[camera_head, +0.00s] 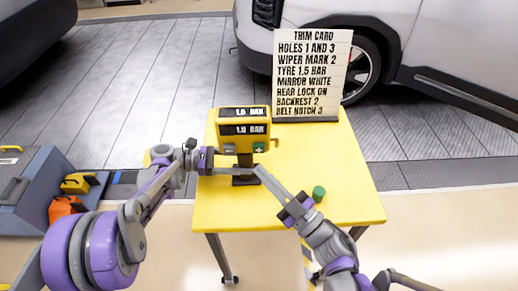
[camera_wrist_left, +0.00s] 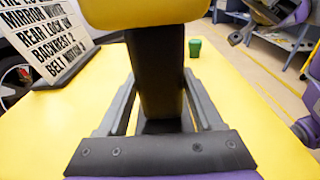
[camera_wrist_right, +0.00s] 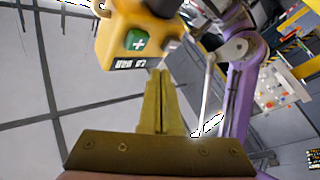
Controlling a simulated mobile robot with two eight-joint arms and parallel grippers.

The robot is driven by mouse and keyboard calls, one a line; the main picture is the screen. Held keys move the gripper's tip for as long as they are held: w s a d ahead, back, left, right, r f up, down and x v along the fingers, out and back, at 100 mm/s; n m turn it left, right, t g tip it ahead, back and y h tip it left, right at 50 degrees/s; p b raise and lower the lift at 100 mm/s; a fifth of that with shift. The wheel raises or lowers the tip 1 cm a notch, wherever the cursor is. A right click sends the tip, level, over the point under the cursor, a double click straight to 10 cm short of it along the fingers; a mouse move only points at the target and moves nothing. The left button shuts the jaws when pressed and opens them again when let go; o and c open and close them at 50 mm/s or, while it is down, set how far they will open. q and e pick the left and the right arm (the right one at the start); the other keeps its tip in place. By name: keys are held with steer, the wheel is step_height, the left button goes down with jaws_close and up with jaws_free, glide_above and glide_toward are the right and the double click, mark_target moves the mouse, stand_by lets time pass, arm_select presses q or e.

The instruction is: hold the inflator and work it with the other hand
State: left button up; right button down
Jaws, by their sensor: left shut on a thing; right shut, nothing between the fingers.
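The inflator (camera_head: 244,140) is a yellow box on a dark post, standing on the yellow table (camera_head: 350,205). Two dark readouts on it look like 1.6 and 1.0 BAR, hard to read exactly. Its lower face has a green plus button (camera_head: 259,147) and a grey button (camera_head: 229,149). My left gripper (camera_head: 238,170) is shut on the dark post (camera_wrist_left: 157,75), a finger on each side. My right gripper (camera_head: 258,169) is shut and empty, its tips just below the inflator's box. In the right wrist view the plus button (camera_wrist_right: 136,40) is above the fingertips (camera_wrist_right: 160,75), apart from them.
A trim card (camera_head: 312,72) stands at the table's back right; one line reads TYRE 1.5 BAR. A small green cap (camera_head: 319,193) is on the table at the right. A grey tool cart (camera_head: 40,190) is at the left. A car (camera_head: 420,50) stands behind.

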steer(key=shift+s, duration=1.1)
stand_by(0.6)
arm_select(q)
steer(key=o, duration=1.2)
steer(key=shift+o, duration=0.2)
steer(key=a, duration=0.8)
steer(key=a+r, duration=0.1)
steer(key=a, duration=0.3)
steer(key=shift+r, duration=0.1)
steer(key=shift+s, duration=0.1)
